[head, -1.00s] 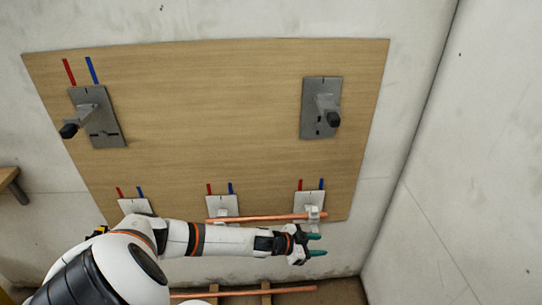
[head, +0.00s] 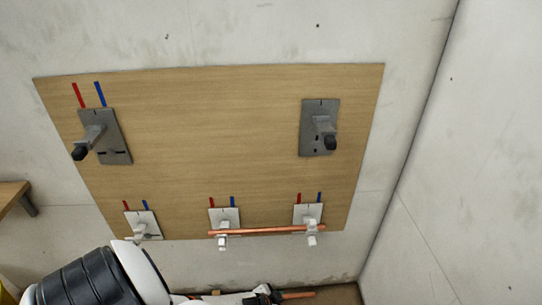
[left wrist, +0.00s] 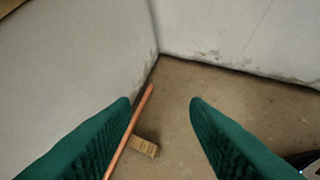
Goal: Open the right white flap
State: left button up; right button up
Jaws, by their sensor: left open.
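The right white bracket (head: 308,214) is on the lower right of the wooden board in the head view. Its small white flap (head: 311,227) is at the right end of a horizontal copper pipe (head: 265,231); I cannot tell whether it is open or shut. My left gripper (head: 277,295) is at the bottom edge of the head view, well below the bracket and apart from it. In the left wrist view its two green fingers (left wrist: 160,105) are spread with nothing gripped, pointing toward the floor. My right gripper is not in view.
A middle white bracket (head: 224,218) and a left white bracket (head: 143,224) share the board (head: 210,140). Two grey plates with arms, left (head: 104,136) and right (head: 319,127), are above. In the left wrist view another copper pipe (left wrist: 133,125) lies near a wooden block (left wrist: 145,147).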

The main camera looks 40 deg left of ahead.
pick_arm(q)
jog(key=s+f+g, duration=0.1)
jog(key=s+f, duration=0.1)
jog(key=s, duration=0.3)
jog(key=shift+s+d+f+n+y+p, duration=0.25)
jog(key=shift+d+f+n+y+p, duration=0.1)
jog(key=shift+p, duration=0.1)
